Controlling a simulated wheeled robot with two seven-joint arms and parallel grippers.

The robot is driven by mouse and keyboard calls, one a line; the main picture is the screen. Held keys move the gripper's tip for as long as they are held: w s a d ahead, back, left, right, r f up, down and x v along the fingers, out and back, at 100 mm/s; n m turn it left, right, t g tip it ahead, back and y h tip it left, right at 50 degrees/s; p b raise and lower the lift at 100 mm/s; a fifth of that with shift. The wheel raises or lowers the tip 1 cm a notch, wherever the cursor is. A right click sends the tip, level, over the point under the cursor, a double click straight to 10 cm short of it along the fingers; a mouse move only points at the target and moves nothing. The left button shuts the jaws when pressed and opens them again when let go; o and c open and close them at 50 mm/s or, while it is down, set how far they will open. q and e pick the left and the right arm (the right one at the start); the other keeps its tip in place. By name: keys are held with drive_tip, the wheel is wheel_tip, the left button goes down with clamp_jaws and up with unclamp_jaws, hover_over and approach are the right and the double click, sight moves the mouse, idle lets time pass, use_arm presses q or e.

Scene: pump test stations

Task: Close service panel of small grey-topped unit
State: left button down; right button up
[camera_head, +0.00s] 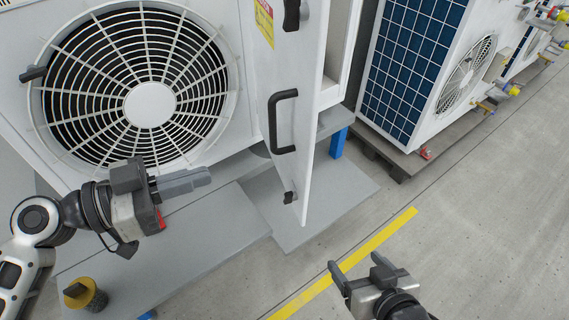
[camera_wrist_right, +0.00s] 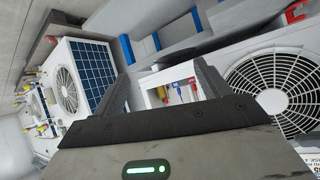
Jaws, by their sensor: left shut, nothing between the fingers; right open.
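A white unit (camera_head: 215,20) with a large round fan grille (camera_head: 150,100) fills the upper left of the head view. The unit's top is out of the head view. My left gripper (camera_head: 188,184) is shut and empty, in front of the fan's lower edge and left of the panel. My right gripper (camera_head: 357,270) is open and empty, below and right of the panel, apart from it.
A second white unit (camera_head: 440,110) with a blue grid side stands on a pallet at the right. A grey base plate (camera_head: 225,225) lies under the fan unit. A yellow-and-black cylinder (camera_head: 85,295) stands lower left. The floor around the yellow line (camera_head: 350,260) is clear.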

use_arm(q)
wheel_tip(320, 180, up, 3)
drive_tip(key=s+m+g+h, duration=0.1)
drive_tip(key=m+h, duration=0.1)
drive_tip(key=p, duration=0.6)
approach(305, 143)
drive_tip(key=x, duration=0.6)
drive_tip(key=shift+r, duration=0.3)
drive_tip(key=shift+d+f, duration=0.1)
drive_tip(key=shift+d, duration=0.3)
use_arm(e)
drive_tip(key=shift+d+r+n+h, duration=0.15)
drive_tip(key=shift+d+r+n, duration=0.1)
drive_tip(key=shift+r, duration=0.25)
drive_tip(key=shift+d+r+n+h, duration=0.15)
drive_tip(key=shift+d+r, duration=0.1)
drive_tip(key=shift+r, duration=0.2)
use_arm(q)
drive_tip(key=shift+w, duration=0.1)
use_arm(e)
drive_tip(key=shift+s, duration=0.1)
